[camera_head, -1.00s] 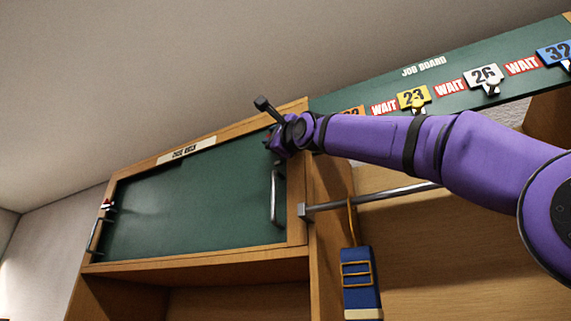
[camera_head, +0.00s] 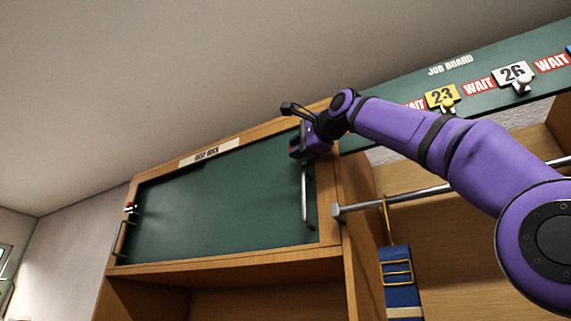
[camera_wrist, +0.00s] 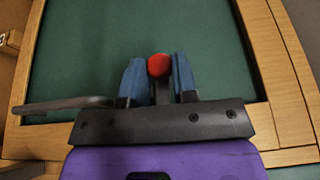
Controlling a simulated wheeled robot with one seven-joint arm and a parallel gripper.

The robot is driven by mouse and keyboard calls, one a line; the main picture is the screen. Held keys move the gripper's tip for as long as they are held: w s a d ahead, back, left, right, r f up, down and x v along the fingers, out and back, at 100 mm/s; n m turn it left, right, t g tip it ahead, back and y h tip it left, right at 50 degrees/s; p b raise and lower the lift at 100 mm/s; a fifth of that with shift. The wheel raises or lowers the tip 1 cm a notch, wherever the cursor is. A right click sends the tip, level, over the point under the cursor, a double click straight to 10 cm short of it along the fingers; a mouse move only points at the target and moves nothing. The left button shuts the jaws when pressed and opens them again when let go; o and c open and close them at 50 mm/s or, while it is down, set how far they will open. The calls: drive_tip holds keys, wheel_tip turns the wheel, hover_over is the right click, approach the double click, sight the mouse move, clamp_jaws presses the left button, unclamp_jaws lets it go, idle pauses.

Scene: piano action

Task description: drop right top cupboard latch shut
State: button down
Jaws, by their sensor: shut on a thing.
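The cupboard door (camera_head: 220,205) is a green panel in a wooden frame, flat against the cupboard. The right latch shows in the wrist view as a red round knob (camera_wrist: 159,66) on a dark stem. My gripper (camera_wrist: 159,78) has its blue fingers on either side of the knob and stem and is shut on the latch. In the head view, my gripper (camera_head: 297,149) is at the door's upper right corner and hides most of this latch. Whether the latch is up or down cannot be told.
A grey bar handle (camera_head: 306,196) stands out from the door just below my gripper. A smaller handle (camera_head: 120,238) and another red-tipped latch (camera_head: 130,208) are at the left.

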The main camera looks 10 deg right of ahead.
drive_tip(key=shift+f+g, duration=0.25)
drive_tip(key=shift+g, duration=0.15)
drive_tip(key=shift+f+n+h, duration=0.2)
drive_tip(key=shift+n+h, duration=0.1)
drive_tip(key=shift+h, duration=0.1)
drive_tip(key=c, duration=0.9)
unclamp_jaws()
drive_tip(key=shift+s+r, duration=0.1)
drive_tip(key=shift+s, duration=0.05)
drive_tip(key=v, duration=1)
drive_tip(key=shift+s+d, duration=0.15)
drive_tip(key=shift+d, duration=0.15)
